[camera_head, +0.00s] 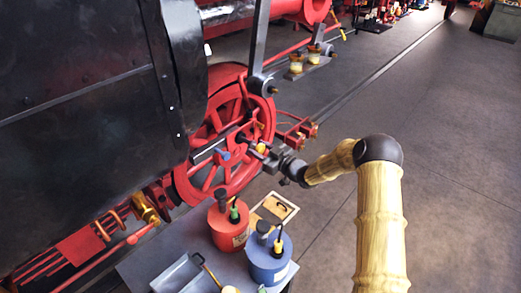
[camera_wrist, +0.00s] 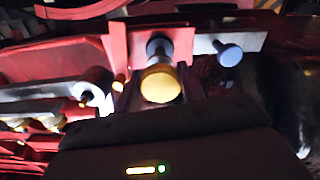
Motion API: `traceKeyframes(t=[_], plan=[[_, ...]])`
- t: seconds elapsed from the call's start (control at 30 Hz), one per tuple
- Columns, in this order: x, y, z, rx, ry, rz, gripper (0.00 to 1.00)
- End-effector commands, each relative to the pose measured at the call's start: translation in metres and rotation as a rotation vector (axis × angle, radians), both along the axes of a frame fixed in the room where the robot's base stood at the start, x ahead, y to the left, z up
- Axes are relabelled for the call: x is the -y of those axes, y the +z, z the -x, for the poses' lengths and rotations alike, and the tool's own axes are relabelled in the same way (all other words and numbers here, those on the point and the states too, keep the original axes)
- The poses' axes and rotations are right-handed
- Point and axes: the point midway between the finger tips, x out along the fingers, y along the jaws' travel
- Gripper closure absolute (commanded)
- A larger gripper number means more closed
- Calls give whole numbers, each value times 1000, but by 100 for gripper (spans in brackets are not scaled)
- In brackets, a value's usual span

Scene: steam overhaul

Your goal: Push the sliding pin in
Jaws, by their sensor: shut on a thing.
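The sliding pin is a metal rod with a yellow knob (camera_head: 261,147), at the red spoked wheel (camera_head: 225,135) of the locomotive. In the wrist view its yellow end (camera_wrist: 161,84) faces me, and its metal shank runs into a red plate (camera_wrist: 180,42). My gripper (camera_head: 263,151) reaches in from the right at the wheel. In the wrist view my gripper (camera_wrist: 161,96) has its dark fingers on both sides of the yellow end and is shut on it. The fingertips are dark and partly hidden. How deep the pin sits cannot be told.
A blue knob (camera_head: 222,154) sits left of the pin; a blue round head (camera_wrist: 230,54) shows in the wrist view. Below stand a red can (camera_head: 226,236) and a blue can (camera_head: 262,262) on a grey bench (camera_head: 140,262). Open floor (camera_head: 450,150) lies right.

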Motion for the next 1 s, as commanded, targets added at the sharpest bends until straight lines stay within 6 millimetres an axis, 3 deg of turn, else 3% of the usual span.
traceKeyframes(t=[0.53, 0.93, 0.97, 1.0], plan=[[-38, -3, -24, 4, 0, 0, 100], [-42, 2, -26, 3, -2, -2, 100], [-43, 2, -26, 3, -2, -2, 57], [-44, 2, -25, 3, 0, -2, 49]])
